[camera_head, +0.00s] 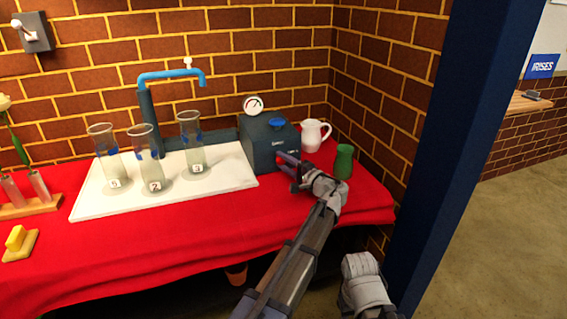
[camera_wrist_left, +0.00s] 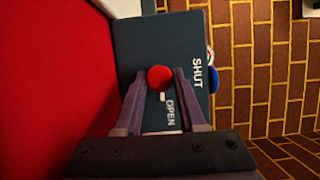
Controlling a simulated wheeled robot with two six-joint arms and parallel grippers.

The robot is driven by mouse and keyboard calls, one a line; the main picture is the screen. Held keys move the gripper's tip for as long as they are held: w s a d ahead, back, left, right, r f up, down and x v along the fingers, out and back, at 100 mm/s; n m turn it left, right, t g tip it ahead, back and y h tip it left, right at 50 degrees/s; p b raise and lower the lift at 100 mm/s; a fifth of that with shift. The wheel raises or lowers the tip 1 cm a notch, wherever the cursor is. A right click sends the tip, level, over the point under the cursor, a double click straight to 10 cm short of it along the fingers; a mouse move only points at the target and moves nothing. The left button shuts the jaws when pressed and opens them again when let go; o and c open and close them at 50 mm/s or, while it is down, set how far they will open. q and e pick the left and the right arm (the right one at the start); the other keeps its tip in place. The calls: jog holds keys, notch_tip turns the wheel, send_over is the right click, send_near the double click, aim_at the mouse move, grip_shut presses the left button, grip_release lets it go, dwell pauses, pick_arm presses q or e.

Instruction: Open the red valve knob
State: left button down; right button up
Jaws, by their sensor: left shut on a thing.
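The red valve knob (camera_wrist_left: 159,78) sits on the face of a dark teal box (camera_head: 262,150). In the left wrist view it lies between the two fingers of my left gripper (camera_wrist_left: 159,76), which is shut on it. A short white mark shows just below the knob, near the printed word OPEN (camera_wrist_left: 170,112); the word SHUT (camera_wrist_left: 198,72) is to the right. In the head view my left gripper (camera_head: 282,162) is at the front of the box, and the knob is hidden there. My right gripper's fingers are not in view.
A blue knob (camera_head: 277,122) and a gauge (camera_head: 253,105) are at the box. A white pitcher (camera_head: 312,136) and a green vase (camera_head: 344,162) stand to its right. Several glass cylinders (camera_head: 153,172) stand on a white tray (camera_head: 225,181) under a blue pipe (camera_head: 170,75). The red cloth (camera_head: 150,246) is clear in front.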

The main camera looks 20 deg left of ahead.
pick_arm(q)
jog(key=c, duration=0.6)
grip_release()
jog(key=shift+o, duration=0.2)
jog(key=v, duration=0.8)
jog(key=shift+f, duration=0.1)
